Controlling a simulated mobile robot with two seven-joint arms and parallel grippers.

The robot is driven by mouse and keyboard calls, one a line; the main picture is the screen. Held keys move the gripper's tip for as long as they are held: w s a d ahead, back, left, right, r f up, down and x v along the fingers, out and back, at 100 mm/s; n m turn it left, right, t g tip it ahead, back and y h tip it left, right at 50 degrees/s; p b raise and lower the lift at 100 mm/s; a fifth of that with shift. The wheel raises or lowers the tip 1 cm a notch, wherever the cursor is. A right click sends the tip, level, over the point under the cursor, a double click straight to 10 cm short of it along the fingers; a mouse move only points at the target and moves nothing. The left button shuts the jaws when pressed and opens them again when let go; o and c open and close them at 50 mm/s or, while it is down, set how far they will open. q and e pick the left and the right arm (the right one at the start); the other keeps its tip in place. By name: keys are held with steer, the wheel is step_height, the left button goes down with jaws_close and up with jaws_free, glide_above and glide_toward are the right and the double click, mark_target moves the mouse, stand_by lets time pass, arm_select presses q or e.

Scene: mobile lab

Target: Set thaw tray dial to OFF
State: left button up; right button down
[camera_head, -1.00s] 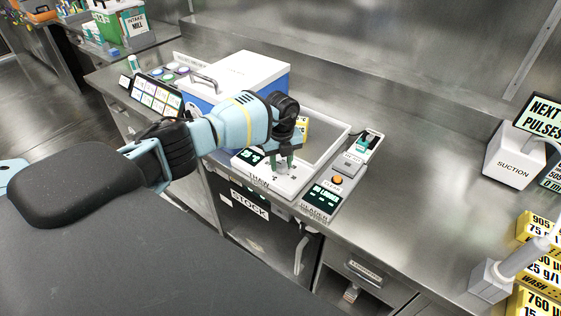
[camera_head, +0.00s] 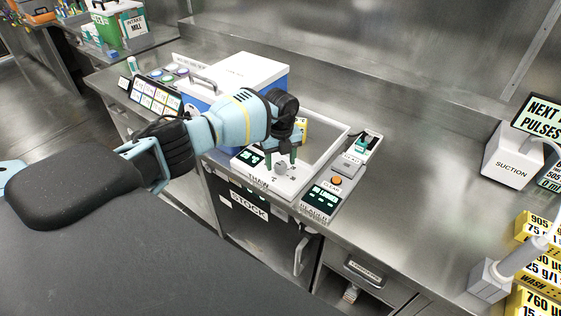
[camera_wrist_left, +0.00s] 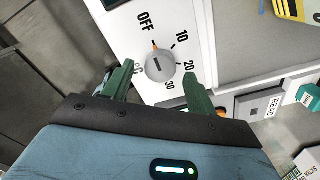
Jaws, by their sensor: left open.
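The thaw tray (camera_head: 313,178) stands on the steel bench, with a small lit display (camera_head: 250,157) on its white front panel. Its round grey dial (camera_head: 281,168) also shows in the left wrist view (camera_wrist_left: 165,67). There, an orange mark shows at the knob's edge on the side toward the OFF label (camera_wrist_left: 146,22), left of the 10 label. My left gripper (camera_head: 280,158) is open, its green fingers just above the dial and on either side of it. In the wrist view the fingers appear apart from the knob. My right gripper is not in view.
A blue box with a white lid (camera_head: 247,72) stands behind my left arm. A reader panel with an orange button (camera_head: 336,181) lies right of the tray. A suction unit (camera_head: 510,160) and yellow labelled boxes (camera_head: 538,262) are at the right. Bench between is clear.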

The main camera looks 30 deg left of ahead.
mark_target(281, 165)
arm_select(q)
step_height(281, 165, up, 7)
steer(key=shift+f, duration=0.1)
stand_by(0.6)
